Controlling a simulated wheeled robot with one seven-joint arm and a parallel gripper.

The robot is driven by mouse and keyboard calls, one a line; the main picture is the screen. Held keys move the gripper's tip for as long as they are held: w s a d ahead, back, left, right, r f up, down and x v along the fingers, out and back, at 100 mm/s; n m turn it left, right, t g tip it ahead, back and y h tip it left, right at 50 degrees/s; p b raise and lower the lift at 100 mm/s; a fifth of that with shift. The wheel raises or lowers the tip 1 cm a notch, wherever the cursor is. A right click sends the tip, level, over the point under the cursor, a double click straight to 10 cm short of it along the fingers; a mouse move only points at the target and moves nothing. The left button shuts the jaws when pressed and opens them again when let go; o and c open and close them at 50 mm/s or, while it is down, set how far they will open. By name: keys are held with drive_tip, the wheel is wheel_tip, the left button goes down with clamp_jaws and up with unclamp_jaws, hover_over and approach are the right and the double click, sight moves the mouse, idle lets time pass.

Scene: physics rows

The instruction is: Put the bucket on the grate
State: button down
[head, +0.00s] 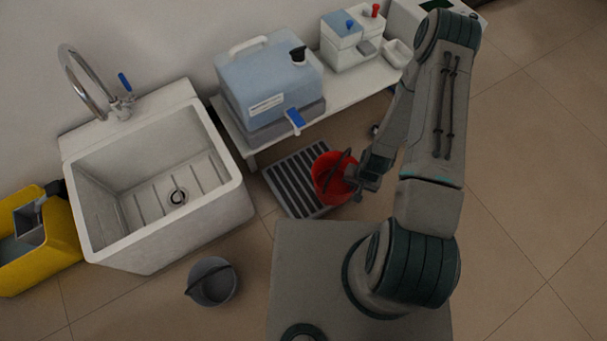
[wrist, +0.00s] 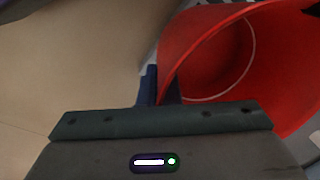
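A red bucket (head: 326,180) with a dark handle shows at the right part of the grey slatted grate (head: 287,184), in front of the low bench. It covers part of the grate; I cannot tell whether it rests there or hangs just above. My gripper (head: 362,178) is at the bucket's right side. In the wrist view, its dark blue fingers (wrist: 160,88) sit close together on either side of the red bucket's rim (wrist: 205,50), shut on it. The bucket's inside looks empty. A second, grey bucket (head: 216,284) stands on the floor at the lower left.
A white sink (head: 230,200) with a tap stands left of the grate. A white bench (head: 345,98) behind carries a blue water container (head: 270,80) and a dispenser (head: 350,45). A yellow mop bucket (head: 60,235) is at far left. Floor to the right is clear.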

sight(328, 171)
wheel_tip(328, 171, down, 5)
drive_tip(key=s+a+b, duration=0.1)
drive_tip(key=s+b, duration=0.1)
drive_tip(key=shift+m, duration=0.3)
drive_tip(key=shift+w+a+f+b, duration=0.65)
drive_tip(key=shift+w+a+b, duration=0.9)
drive_tip(key=shift+w, duration=0.9)
drive_tip(key=shift+w+a+f+b, duration=0.65)
drive_tip(key=shift+w+a+b, duration=0.45)
drive_tip(key=shift+w+a, duration=1.05)
drive_tip(key=shift+w+a+f+b, duration=0.65)
drive_tip(key=shift+w+a+b, duration=0.75)
drive_tip(key=shift+w, duration=1.3)
drive_tip(key=shift+a, duration=0.1)
drive_tip(key=shift+f, duration=0.25)
drive_tip(key=c, duration=1.6)
unclamp_jaws()
drive_tip(key=shift+r, duration=0.1)
drive_tip(key=shift+c, duration=0.2)
drive_tip(key=shift+r, duration=0.1)
